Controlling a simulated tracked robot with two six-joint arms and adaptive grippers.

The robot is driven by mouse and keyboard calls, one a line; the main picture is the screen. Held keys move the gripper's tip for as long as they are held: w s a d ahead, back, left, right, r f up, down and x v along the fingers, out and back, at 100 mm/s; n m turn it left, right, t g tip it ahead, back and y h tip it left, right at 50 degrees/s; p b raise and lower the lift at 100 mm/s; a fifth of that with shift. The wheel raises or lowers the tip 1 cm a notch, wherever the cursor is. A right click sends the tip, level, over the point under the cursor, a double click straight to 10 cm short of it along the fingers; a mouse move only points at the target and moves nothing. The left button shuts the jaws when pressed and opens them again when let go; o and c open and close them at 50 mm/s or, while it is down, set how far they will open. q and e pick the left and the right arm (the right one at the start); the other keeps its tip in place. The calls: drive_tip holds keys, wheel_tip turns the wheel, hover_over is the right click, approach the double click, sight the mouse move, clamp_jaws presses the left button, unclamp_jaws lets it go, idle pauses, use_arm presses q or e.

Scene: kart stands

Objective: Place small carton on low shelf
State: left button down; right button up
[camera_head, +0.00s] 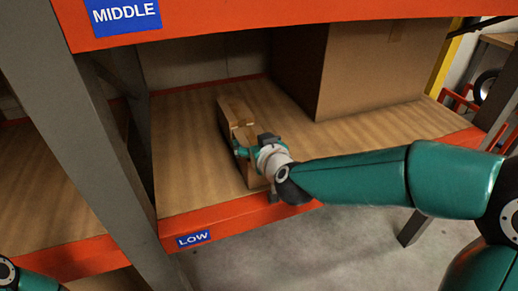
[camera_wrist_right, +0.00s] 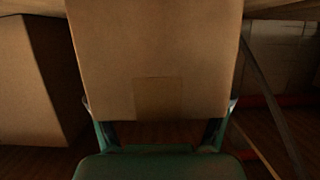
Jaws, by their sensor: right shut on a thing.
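The small brown carton (camera_head: 236,118) is at the low shelf (camera_head: 185,185), between the left post and a large box. It also fills the upper middle of the right wrist view (camera_wrist_right: 155,60). My right gripper (camera_head: 254,148) is shut on the carton's near part, with one finger on each side of it in the wrist view (camera_wrist_right: 160,115). I cannot tell whether the carton's underside touches the shelf boards. The LOW label (camera_head: 193,239) is on the orange front beam. My left gripper is out of view; only a bit of my left arm shows at the lower left corner.
A large brown box (camera_head: 375,65) stands on the same shelf to the right. The orange MIDDLE beam (camera_head: 250,22) runs above. A grey post (camera_head: 85,120) stands to the left. Bare shelf lies left of the carton and between it and the large box.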

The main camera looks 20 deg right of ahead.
drive_tip(key=shift+f, duration=0.1)
drive_tip(key=o, duration=1.7)
drive_tip(key=p+v, duration=0.2)
drive_tip(key=v, duration=1)
drive_tip(key=shift+f+p, duration=0.1)
drive_tip(key=shift+p, duration=0.25)
drive_tip(key=shift+s, duration=0.15)
